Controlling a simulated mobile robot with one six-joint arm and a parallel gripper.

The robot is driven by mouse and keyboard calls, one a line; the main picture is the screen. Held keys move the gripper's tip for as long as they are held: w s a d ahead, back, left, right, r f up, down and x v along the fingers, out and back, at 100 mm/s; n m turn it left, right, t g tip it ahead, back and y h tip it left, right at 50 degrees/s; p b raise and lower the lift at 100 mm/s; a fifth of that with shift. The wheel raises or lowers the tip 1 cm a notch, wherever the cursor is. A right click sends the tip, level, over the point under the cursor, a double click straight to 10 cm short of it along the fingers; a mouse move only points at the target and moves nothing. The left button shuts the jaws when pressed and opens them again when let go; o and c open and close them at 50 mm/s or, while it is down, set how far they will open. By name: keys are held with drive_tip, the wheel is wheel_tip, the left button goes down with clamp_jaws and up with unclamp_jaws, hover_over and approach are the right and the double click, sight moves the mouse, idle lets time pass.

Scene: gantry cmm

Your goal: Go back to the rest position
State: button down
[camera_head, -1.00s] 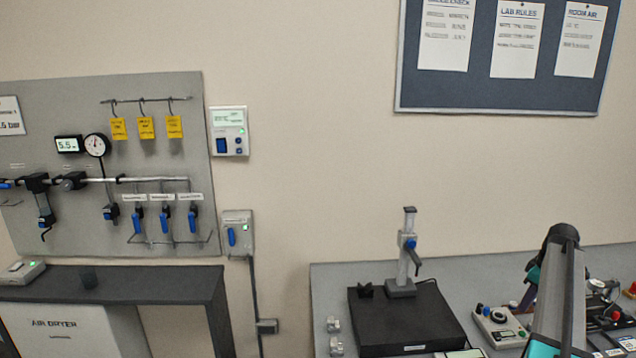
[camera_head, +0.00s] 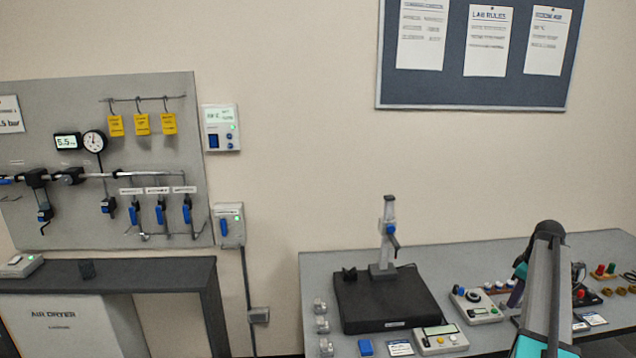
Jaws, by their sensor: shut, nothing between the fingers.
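My arm (camera_head: 545,290) shows at the lower right, in front of the grey bench. A grey link runs up to a dark rounded joint, with teal parts beside it and at the bottom edge. My gripper itself is not in view, so its fingers cannot be seen.
The grey bench (camera_head: 290,275) carries a black plate (camera_head: 385,303) with an upright stand (camera_head: 388,235), a control box (camera_head: 476,306), a small display unit (camera_head: 440,339) and several small parts. At left are a valve panel (camera_head: 60,100) and the air dryer (camera_head: 70,320).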

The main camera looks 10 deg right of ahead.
drive_tip(key=s+a+f+m+g+y+b, duration=0.1)
drive_tip(key=s+a+f+g+b, duration=0.15)
drive_tip(key=a+f, duration=1.45)
drive_tip(key=s+a+f+m+g+b, duration=0.15)
drive_tip(key=s+a+f+b, duration=0.25)
drive_tip(key=a+f, duration=1.35)
drive_tip(key=s+a+f+m+g+b, duration=0.1)
drive_tip(key=s+a+f+b, duration=0.2)
drive_tip(key=s+a+f, duration=1)
drive_tip(key=s+a+f+b, duration=0.1)
drive_tip(key=s+a+f, duration=0.1)
drive_tip(key=s, duration=0.3)
drive_tip(key=s+a+f+m+g+h+b, duration=0.1)
drive_tip(key=s+a+f, duration=0.2)
drive_tip(key=s, duration=0.3)
drive_tip(key=s+a+f+g+b, duration=0.1)
drive_tip(key=s+a+f, duration=0.1)
drive_tip(key=s+f, duration=0.3)
drive_tip(key=shift+s+a+h+b, duration=0.25)
drive_tip(key=shift+s+h+b, duration=0.1)
drive_tip(key=shift+s+h, duration=0.05)
drive_tip(key=shift+m, duration=0.25)
